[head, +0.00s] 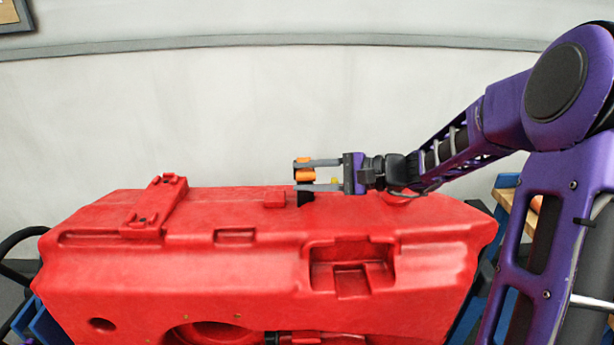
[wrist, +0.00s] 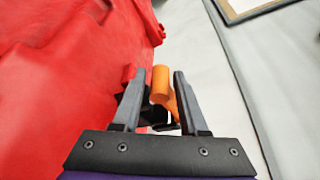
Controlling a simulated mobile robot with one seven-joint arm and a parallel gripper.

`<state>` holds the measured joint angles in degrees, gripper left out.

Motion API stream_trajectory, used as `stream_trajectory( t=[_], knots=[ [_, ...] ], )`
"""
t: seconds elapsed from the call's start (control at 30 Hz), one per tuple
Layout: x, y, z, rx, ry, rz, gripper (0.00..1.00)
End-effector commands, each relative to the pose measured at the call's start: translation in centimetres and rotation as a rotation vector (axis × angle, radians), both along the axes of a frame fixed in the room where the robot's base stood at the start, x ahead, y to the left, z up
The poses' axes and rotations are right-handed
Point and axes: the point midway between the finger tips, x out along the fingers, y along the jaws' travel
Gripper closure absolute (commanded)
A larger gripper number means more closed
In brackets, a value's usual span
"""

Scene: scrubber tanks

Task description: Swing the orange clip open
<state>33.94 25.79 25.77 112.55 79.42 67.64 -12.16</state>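The orange clip (head: 305,174) is at the back top edge of the red tank (head: 270,270), above a small black mount (head: 305,198). In the wrist view the orange clip (wrist: 161,86) shows as a rounded block with a thinner part running down behind it. My gripper (head: 298,175) comes in from the right. Its two fingers are apart, one on each side of the clip, also in the wrist view (wrist: 160,75). A narrow gap shows between the clip and each finger. The clip's lower part is partly hidden by the fingers and the gripper body.
The tank's top has a raised red block (head: 155,205) at left and a recess (head: 350,265) at front right. A pale wall (head: 200,110) with a grey rail stands behind. A wooden-topped blue bench (head: 515,205) is at right, partly behind my arm.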

Motion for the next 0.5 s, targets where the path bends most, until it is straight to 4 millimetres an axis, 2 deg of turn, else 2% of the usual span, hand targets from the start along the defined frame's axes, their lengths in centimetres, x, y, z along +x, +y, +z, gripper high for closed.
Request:
stream_trajectory(
  t=[0.03, 0.2, 0.5],
  knots=[
    [0.00, -0.01, 0.00, 0.000, 0.000, 0.000, 0.68],
    [-0.01, -0.03, -0.02, 0.000, 0.000, 0.000, 0.99],
    [-0.03, -0.05, -0.07, -0.001, 0.001, -0.001, 1.00]
  ],
)
